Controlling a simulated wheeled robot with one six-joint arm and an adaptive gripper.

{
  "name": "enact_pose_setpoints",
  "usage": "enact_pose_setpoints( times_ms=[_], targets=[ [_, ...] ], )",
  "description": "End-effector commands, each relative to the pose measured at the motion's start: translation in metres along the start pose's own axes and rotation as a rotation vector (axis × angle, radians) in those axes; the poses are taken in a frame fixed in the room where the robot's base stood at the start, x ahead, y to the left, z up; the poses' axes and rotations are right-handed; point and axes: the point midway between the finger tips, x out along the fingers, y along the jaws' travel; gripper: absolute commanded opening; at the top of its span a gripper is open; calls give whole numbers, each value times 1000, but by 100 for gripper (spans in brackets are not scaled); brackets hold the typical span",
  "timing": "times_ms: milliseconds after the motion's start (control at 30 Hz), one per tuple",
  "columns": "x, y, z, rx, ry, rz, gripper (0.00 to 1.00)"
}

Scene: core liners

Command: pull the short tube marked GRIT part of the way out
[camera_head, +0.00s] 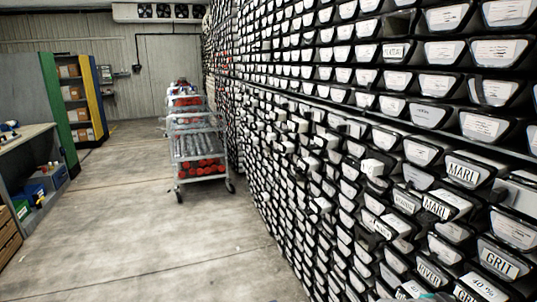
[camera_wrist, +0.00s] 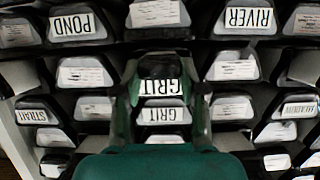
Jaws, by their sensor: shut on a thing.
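In the wrist view, which shows labels upside down, a dark tube end with a white GRIT label (camera_wrist: 161,86) sits between the fingers of my green gripper (camera_wrist: 166,93). My gripper is shut on this tube, one finger on each side. Another tube marked GRIT (camera_wrist: 162,114) shows just below it in the picture. In the head view a GRIT label (camera_head: 499,262) is at the lower right of the rack, and a second is cut off at the bottom edge. I cannot tell which of these is the held one. The tube's length is hidden.
A wall of black tube ends (camera_head: 330,150) with white labels fills the right side, some sticking out. A metal cart (camera_head: 198,150) stands in the aisle; the concrete floor (camera_head: 130,220) is clear.

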Motion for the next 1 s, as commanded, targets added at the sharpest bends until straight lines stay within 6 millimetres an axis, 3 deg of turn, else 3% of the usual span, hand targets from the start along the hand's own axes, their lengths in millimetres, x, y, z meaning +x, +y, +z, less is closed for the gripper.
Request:
enact_pose_setpoints(
  times_ms=[1000],
  targets=[
    [-59, 0, 23, 1, 2, -2, 0]
  ],
)
